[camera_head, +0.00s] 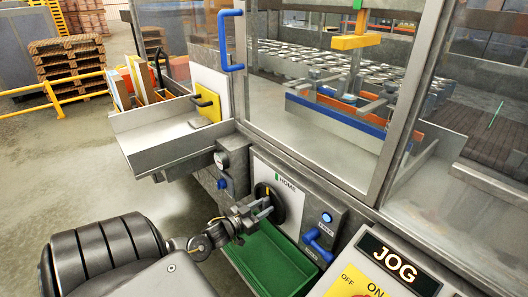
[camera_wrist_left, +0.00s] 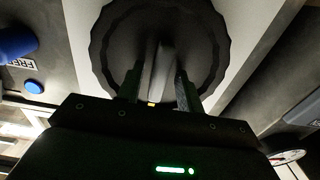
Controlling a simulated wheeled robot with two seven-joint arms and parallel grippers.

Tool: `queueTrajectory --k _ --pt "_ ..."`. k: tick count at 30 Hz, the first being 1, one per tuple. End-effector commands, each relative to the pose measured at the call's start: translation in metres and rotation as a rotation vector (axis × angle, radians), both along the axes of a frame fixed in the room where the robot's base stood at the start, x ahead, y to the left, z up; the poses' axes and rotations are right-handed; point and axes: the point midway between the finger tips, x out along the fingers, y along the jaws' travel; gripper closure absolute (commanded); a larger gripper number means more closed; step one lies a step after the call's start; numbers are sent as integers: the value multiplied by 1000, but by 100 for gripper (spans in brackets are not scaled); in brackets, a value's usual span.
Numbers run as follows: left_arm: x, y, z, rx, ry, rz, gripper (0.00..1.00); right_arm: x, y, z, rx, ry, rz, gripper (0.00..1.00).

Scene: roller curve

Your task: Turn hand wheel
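The hand wheel (camera_head: 285,204) is a black round knob with a raised grip bar, on a light panel marked HOME with a green mark. A small yellow mark shows near its top in the head view. In the left wrist view the wheel (camera_wrist_left: 110,45) has a scalloped rim and fills the top middle. My left gripper (camera_head: 265,208) is at the wheel's front. In the wrist view its fingers stand apart on either side of the grip bar (camera_wrist_left: 165,65), with some space seeming to show between. Firm contact is not visible. My right gripper is out of view.
A green tray (camera_head: 268,262) lies below the wheel. A lit blue button (camera_head: 326,218) and a blue lever (camera_head: 317,244) are to its right, and a gauge (camera_head: 222,160) to its left. A JOG panel (camera_head: 388,262) is at lower right. Glass guarding stands behind.

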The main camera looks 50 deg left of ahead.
Motion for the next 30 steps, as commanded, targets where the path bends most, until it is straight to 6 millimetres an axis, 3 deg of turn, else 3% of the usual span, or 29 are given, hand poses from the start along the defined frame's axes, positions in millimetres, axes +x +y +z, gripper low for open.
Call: queueTrajectory --k 11,24,30 --pt "-6 -1 -2 -1 3 -1 62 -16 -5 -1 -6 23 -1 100" --pt "-84 3 -2 -1 4 -2 62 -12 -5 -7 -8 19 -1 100" --pt "-103 5 -1 0 1 -2 62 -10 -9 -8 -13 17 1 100"
